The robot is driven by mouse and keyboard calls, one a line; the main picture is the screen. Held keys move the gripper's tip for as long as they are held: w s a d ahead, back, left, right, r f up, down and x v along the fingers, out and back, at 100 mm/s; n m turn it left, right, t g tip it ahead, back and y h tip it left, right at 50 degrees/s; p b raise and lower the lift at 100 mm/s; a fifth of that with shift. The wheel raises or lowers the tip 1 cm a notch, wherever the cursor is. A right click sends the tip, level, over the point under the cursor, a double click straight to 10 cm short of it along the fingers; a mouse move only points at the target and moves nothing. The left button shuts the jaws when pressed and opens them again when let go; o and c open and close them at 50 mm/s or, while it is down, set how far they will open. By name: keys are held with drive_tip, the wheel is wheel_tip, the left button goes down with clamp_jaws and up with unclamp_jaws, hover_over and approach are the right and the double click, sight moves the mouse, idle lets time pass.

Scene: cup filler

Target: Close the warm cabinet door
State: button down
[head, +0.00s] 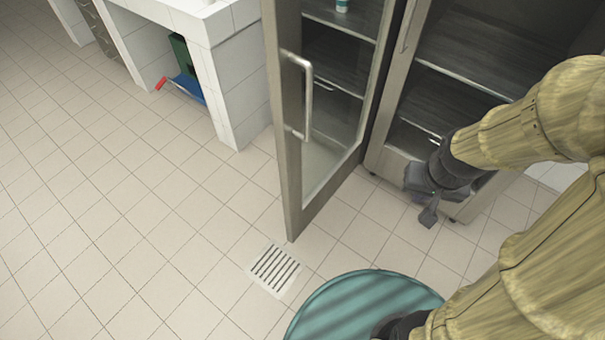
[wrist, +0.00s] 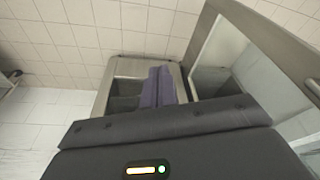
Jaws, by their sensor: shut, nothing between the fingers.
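The warm cabinet (head: 470,100) stands at the top right of the head view, with dark shelves inside. Its framed glass door (head: 290,130) is swung wide open toward the left and has a vertical bar handle (head: 308,95). In the wrist view the door (wrist: 235,45) is at the right and the cabinet (wrist: 125,70) is in the middle. My gripper (head: 428,217) is shut and empty, low in front of the cabinet, to the right of the open door and apart from the handle. The gripper fingers also show in the wrist view (wrist: 158,88).
A white tiled counter (head: 225,60) stands left of the door, with a green item (head: 181,52) and a blue dustpan-like item (head: 188,88) beneath it. A floor drain (head: 273,270) lies before the door. The tiled floor at left is clear.

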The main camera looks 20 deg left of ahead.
drive_tip(key=w+a+f+m+g+y+b, duration=0.1)
drive_tip(key=w+a+f+y+b, duration=0.15)
drive_tip(key=a+f, duration=0.85)
drive_tip(key=w+a+f+m+t+y, duration=0.2)
drive_tip(key=w+a+m+y, duration=0.1)
drive_tip(key=w+a+y, duration=0.2)
drive_tip(key=shift+a+f+m+y, duration=0.3)
drive_tip(key=shift+a+y, duration=0.15)
drive_tip(key=shift+a, duration=0.45)
drive_tip(key=b, duration=0.2)
approach(295, 174)
drive_tip(key=x, duration=0.5)
drive_tip(key=shift+f, duration=0.4)
drive_tip(key=shift+w+a, duration=0.1)
drive_tip(key=shift+a, duration=0.2)
